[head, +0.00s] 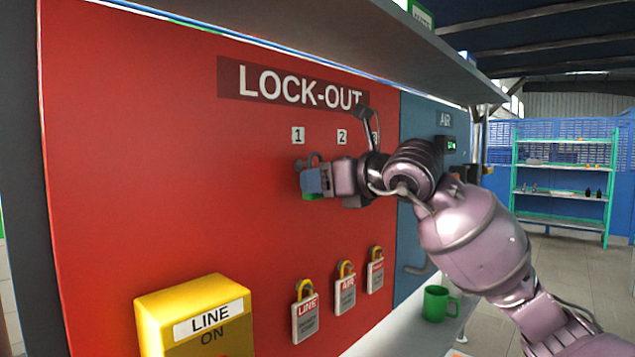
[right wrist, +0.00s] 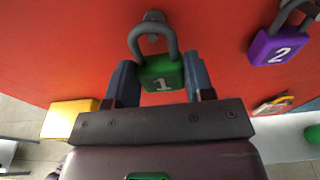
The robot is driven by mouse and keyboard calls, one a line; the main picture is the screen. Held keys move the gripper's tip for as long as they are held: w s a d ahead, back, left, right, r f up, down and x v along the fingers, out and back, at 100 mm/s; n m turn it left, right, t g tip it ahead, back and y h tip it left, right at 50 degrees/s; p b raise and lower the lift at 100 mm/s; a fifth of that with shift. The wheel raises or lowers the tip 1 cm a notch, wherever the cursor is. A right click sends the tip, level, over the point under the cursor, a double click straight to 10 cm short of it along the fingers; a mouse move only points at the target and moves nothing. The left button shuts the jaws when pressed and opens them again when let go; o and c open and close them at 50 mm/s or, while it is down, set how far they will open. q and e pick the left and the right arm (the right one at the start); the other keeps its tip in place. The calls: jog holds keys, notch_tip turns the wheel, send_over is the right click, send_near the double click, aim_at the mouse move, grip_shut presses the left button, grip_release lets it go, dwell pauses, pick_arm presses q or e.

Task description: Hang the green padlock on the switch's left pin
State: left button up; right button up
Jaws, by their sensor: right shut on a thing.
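The green padlock (right wrist: 162,77), marked 1, sits between the two blue fingertips of my right gripper (right wrist: 160,84), which is shut on its body. Its grey shackle points up, and a dark peg (right wrist: 152,18) on the red board shows at the top of the loop. In the head view my right gripper (head: 312,181) is at the board just below label 1, and a sliver of green shows under the fingers. The yellow switch box (head: 205,310), labelled LINE ON, is at the lower left; its pins are not seen. My left gripper is out of view.
A purple padlock (right wrist: 272,48), marked 2, hangs to the right in the wrist view. A green mug (head: 436,304) stands on the ledge. A shelf overhangs the board.

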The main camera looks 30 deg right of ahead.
jog(key=shift+f+b+v, duration=0.15)
jog(key=shift+b+v, duration=0.2)
jog(key=shift+v, duration=0.75)
jog(key=shift+f+b+v, duration=0.2)
jog(key=shift+b+v, duration=0.1)
jog(key=shift+v, duration=0.8)
